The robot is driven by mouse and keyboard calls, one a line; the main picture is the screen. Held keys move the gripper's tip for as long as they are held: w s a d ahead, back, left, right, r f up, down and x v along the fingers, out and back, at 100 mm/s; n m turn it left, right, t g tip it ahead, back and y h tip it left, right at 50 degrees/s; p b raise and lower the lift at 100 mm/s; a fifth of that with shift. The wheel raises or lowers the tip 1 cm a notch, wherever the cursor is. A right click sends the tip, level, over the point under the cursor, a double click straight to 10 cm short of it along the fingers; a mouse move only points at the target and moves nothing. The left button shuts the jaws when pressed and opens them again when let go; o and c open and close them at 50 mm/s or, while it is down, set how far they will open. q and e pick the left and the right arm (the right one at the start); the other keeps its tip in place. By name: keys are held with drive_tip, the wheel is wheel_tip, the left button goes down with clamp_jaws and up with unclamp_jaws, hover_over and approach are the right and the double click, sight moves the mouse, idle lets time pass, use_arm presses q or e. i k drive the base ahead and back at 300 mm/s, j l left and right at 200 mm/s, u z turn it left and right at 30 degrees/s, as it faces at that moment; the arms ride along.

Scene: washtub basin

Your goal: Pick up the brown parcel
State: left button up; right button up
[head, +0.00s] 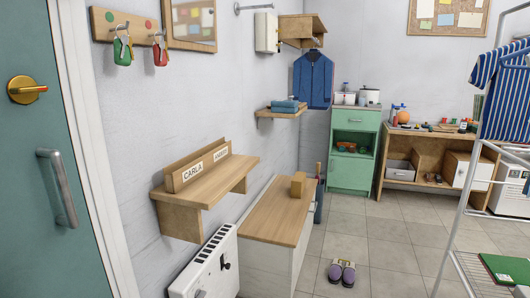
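A small brown box, which looks like the brown parcel (298,184), stands near the far end of the wooden top of a low white cabinet (268,215). The wooden top around it looks bare. Neither of my grippers is in the head view, so nothing shows near the parcel.
A wall shelf with name labels (205,187) juts out left of the cabinet, above a white radiator (209,268). Purple slippers (342,271) lie on the tiled floor. A metal rack (460,215) stands at right. Floor between is mostly clear. A green cabinet (351,160) stands behind.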

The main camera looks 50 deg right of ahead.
sight(298, 181)
drive_tip(key=z, duration=1.8)
drive_tip(key=i+u, duration=0.15)
drive_tip(key=u, duration=0.55)
drive_tip(key=i+l+u, duration=0.55)
drive_tip(key=l, duration=0.2)
drive_tip(key=i+l+u, duration=0.25)
drive_tip(key=l, duration=0.15)
